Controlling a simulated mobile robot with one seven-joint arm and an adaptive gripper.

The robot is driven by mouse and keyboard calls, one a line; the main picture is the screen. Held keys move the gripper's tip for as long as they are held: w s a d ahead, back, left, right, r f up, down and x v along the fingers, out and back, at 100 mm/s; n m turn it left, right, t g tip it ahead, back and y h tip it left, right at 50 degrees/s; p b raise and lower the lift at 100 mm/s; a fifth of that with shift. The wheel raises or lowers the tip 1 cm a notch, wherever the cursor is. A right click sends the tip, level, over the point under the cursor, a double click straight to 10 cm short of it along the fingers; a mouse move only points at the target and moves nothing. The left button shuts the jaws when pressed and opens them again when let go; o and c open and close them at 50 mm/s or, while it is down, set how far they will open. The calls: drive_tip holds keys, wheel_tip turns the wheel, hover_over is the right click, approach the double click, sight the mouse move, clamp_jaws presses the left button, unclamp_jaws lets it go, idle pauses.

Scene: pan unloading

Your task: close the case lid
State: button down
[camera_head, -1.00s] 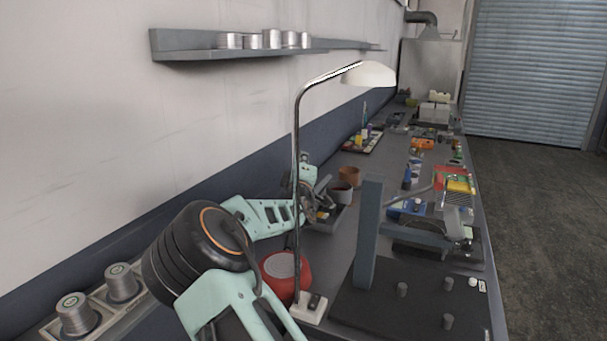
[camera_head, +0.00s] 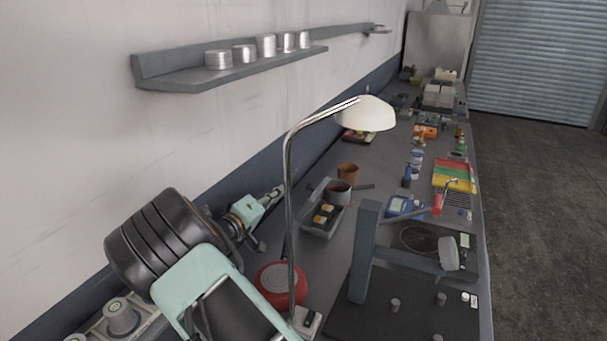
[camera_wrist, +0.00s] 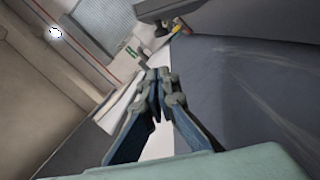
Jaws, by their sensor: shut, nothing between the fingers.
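An open grey box (camera_head: 313,222) with yellow and black items in it sits on the bench, left of centre in the head view. It looks like the case, but I cannot clearly make out a lid. My gripper (camera_head: 274,192) is left of the box, near the wall, apart from it. In the wrist view my gripper (camera_wrist: 158,76) is shut and empty, its blue fingers pointing along the wall; the box is not clearly visible there.
A lamp (camera_head: 366,113) rises in front of the arm, its post between my gripper and the box. A red round object (camera_head: 279,284) lies near the lamp base. A shelf (camera_head: 190,78) hangs above.

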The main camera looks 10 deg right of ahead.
sight(307, 189)
drive_tip(key=f+p+x, duration=0.1)
drive_tip(key=x, duration=0.8)
drive_tip(key=shift+s+d+f+g, duration=0.3)
drive_tip(key=shift+s+g, duration=0.1)
drive_tip(key=shift+m, duration=0.3)
drive_tip(key=shift+s+d, duration=0.2)
drive_tip(key=shift+d, duration=0.05)
drive_tip(key=shift+d+r+m, duration=0.1)
drive_tip(key=shift+m, duration=0.2)
drive_tip(key=shift+s+d+m+b, duration=0.65)
drive_tip(key=shift+d+m, duration=0.25)
drive_tip(key=s+d+m+b, duration=0.1)
drive_tip(key=s+d+f+m+y+b, duration=0.1)
drive_tip(key=d+m, duration=0.1)
drive_tip(key=shift+f+m+y+b, duration=0.1)
drive_tip(key=shift+m+y+b, duration=0.2)
drive_tip(key=shift+b, duration=0.1)
drive_tip(key=shift+s+d+f, duration=0.25)
drive_tip(key=shift+s+d, duration=0.05)
drive_tip(key=shift+d, duration=0.15)
drive_tip(key=shift+s+d+f, duration=0.3)
drive_tip(key=shift+d, duration=0.15)
